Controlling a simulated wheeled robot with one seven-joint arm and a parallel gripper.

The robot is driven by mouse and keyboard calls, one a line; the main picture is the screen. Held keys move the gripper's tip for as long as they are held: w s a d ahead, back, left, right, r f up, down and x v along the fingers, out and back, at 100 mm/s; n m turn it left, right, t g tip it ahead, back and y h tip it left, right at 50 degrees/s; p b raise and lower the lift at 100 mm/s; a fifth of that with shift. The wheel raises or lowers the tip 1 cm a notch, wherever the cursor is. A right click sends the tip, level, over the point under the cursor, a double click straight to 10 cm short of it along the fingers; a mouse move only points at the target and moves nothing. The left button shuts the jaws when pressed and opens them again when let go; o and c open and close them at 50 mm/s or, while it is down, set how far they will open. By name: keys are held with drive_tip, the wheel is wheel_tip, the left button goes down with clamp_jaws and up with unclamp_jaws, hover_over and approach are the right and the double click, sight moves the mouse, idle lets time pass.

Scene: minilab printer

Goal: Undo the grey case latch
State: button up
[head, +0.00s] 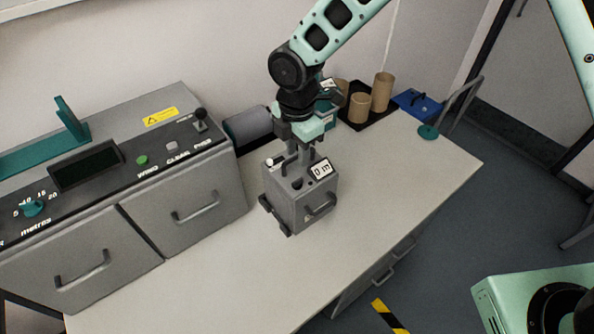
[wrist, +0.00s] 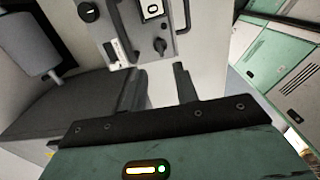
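Which piece is the latch I cannot tell for sure. Contact between fingers and case is unclear.
A grey console (head: 150,175) with drawers stands left of the case. The bench front (head: 250,290) and right end are clear.

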sight(297, 180)
wheel_tip(297, 180, down, 9)
drive_tip(key=p, duration=0.2)
drive_tip(key=shift+f+p, duration=0.15)
drive_tip(key=shift+p, duration=0.2)
drive_tip(key=shift+c, duration=0.3)
clamp_jaws()
